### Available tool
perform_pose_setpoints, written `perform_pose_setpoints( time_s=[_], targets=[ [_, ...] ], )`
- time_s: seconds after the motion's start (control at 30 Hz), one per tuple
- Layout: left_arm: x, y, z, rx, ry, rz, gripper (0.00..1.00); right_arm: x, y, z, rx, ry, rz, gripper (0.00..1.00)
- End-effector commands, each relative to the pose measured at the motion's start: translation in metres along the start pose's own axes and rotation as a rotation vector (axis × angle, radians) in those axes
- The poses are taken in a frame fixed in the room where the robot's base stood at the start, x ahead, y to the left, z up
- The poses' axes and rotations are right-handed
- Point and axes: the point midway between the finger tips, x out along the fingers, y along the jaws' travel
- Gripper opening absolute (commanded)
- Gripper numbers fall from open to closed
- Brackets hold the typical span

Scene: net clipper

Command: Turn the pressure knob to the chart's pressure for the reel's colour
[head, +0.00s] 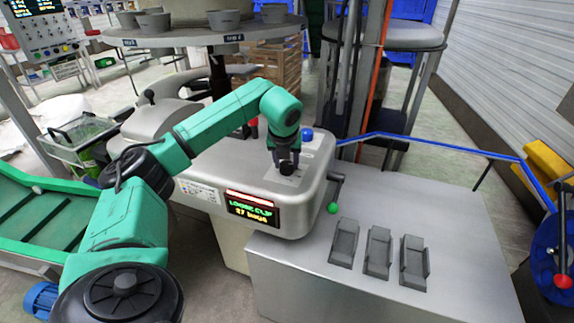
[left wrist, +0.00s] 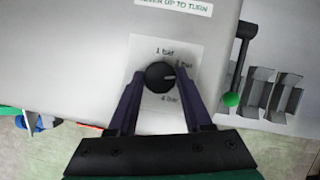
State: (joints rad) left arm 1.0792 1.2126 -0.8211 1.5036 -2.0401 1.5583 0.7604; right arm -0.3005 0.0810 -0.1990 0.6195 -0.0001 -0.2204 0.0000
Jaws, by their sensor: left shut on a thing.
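The pressure knob (left wrist: 155,74) is a small round black knob on a white plate (left wrist: 150,120) on the grey clipper. Its pale mark points right in the left wrist view. The plate reads "1 bar" above the knob, "4 bar" below it, and a third, partly hidden bar label at upper right. My left gripper (head: 285,168) points down at the knob and is shut on it, one finger on each side. The reel (head: 552,262) at the right edge is blue, with a blue strand leading to the clipper. A small chart (head: 200,191) is on the clipper's front, too small to read. My right gripper is out of view.
The clipper's screen (head: 252,209) reads "LOOSE CLIP" in green. A green-tipped lever (head: 334,196) hangs at its right side. Several grey holders (head: 378,252) stand on the metal table (head: 460,220). A blue button (head: 307,134) is behind my gripper.

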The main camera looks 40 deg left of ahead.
Motion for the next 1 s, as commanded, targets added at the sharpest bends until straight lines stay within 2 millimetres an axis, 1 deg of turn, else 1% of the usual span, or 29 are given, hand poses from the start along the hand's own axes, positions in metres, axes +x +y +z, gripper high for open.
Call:
perform_pose_setpoints(
  time_s=[0.03,0.2,0.5,0.7,1.0],
  targets=[
    [0.0012,0.0014,0.0003,0.033,-0.003,-0.014,0.00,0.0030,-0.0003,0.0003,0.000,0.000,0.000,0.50],
    [0.0007,0.0021,0.0007,0.165,-0.003,-0.069,0.00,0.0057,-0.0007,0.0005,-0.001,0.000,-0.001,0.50],
    [-0.0002,0.0027,0.0013,0.332,-0.002,-0.139,0.00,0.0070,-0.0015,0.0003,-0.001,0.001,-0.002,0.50],
    [-0.0005,0.0029,0.0017,0.385,-0.003,-0.161,0.00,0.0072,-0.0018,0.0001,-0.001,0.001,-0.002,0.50],
    [-0.0005,0.0028,0.0017,0.401,-0.003,-0.167,0.00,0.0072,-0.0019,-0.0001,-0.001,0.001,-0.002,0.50]
  ],
)
